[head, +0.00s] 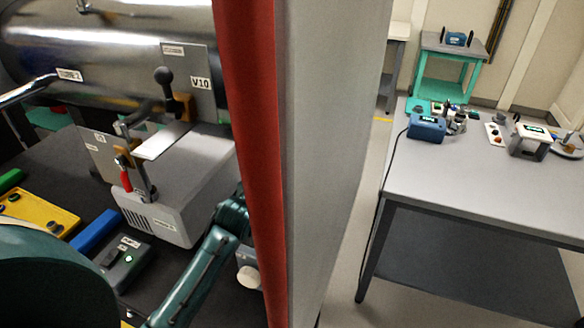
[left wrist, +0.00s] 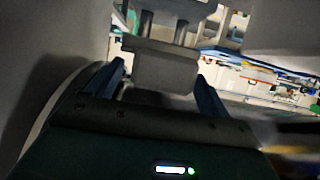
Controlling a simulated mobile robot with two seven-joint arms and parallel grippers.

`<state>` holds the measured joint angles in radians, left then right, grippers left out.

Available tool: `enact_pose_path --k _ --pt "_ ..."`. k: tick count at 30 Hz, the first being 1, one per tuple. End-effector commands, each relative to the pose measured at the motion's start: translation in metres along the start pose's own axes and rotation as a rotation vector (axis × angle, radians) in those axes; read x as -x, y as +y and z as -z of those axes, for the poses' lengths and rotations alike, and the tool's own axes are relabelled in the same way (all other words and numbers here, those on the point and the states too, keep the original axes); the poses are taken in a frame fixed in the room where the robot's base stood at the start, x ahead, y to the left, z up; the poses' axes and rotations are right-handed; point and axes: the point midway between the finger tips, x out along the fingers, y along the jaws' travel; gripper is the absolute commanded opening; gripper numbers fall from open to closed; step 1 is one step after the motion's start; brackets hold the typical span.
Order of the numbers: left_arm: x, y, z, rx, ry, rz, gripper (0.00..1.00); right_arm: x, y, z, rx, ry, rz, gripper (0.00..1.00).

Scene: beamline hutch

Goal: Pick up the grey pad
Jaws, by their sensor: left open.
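In the left wrist view my left gripper (left wrist: 160,72) is open, with one dark blue finger on each side. A grey block (left wrist: 152,62) shows between and just beyond the fingertips, with two dark posts behind it. It may be the grey pad, but I cannot tell for sure, nor whether the fingers touch it. In the head view I cannot pick out the grey pad or either gripper. My right gripper is in neither view.
A red-edged grey partition (head: 325,150) divides the head view. Left of it are a steel cylinder (head: 120,45), a grey box (head: 185,190), a yellow box (head: 40,212) and a dark control box (head: 122,262). Right of it, a grey table (head: 450,185) has a clear near half.

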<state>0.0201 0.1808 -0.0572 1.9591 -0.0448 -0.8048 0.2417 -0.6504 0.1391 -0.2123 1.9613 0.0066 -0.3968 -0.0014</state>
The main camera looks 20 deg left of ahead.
Motion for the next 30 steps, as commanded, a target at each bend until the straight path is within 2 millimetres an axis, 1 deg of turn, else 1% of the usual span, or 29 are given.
enact_pose_path --k 3,6,14,30 --pt "-0.016 0.0 0.001 0.0 0.0 0.0 0.8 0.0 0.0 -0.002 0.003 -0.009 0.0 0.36" --pt "-0.023 0.0 0.001 0.0 0.0 0.0 0.8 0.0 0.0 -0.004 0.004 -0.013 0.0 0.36" --pt "-0.025 0.0 0.0 0.0 0.0 0.0 0.8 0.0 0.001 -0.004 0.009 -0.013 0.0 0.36" --pt "-0.025 0.0 0.0 0.0 0.0 0.0 0.37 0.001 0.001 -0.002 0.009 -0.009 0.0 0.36"
